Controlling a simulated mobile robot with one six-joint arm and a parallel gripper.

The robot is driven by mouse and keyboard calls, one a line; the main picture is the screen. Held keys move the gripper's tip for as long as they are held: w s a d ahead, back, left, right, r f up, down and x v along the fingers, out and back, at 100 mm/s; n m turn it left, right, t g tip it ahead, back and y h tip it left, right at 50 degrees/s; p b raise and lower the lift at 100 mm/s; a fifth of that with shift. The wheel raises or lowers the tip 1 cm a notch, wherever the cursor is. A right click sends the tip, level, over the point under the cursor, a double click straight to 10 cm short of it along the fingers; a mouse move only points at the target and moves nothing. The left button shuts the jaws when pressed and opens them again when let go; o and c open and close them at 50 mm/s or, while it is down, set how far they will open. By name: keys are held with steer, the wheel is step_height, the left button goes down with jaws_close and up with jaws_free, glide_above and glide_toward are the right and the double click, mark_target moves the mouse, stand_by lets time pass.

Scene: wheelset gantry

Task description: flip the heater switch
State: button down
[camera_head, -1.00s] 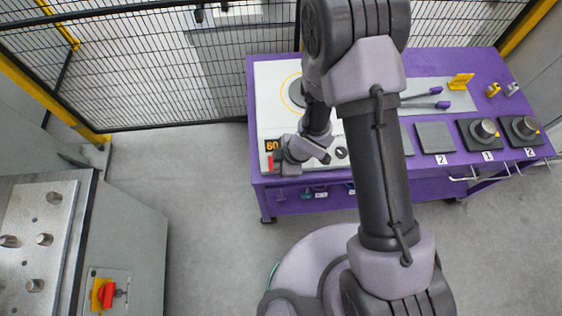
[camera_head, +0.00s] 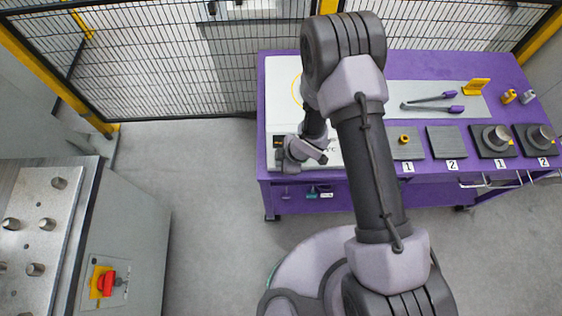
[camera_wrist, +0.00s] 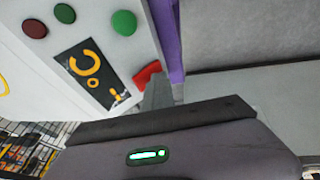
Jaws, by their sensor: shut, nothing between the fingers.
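The heater is a white box (camera_head: 283,100) on the left end of the purple table. Its red switch (camera_wrist: 147,73) shows in the wrist view at the box's edge, beside a black display (camera_wrist: 92,74) with orange marks. In the head view my gripper covers the switch. My gripper (camera_head: 283,167) is shut and empty at the heater's front left corner. In the wrist view its fingertips (camera_wrist: 157,92) are right beside the red switch; I cannot tell whether they touch it.
Green (camera_wrist: 124,22) and dark red (camera_wrist: 34,28) round buttons sit on the heater panel. Purple-handled tools (camera_head: 435,103) and dark plates (camera_head: 446,142) lie to the right on the purple table (camera_head: 400,66). A grey machine (camera_head: 125,235) stands at left; mesh fence (camera_head: 150,70) is behind.

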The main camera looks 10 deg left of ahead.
steer(key=shift+s, duration=0.1)
steer(key=shift+r+p, duration=0.7)
steer(key=shift+p, duration=0.1)
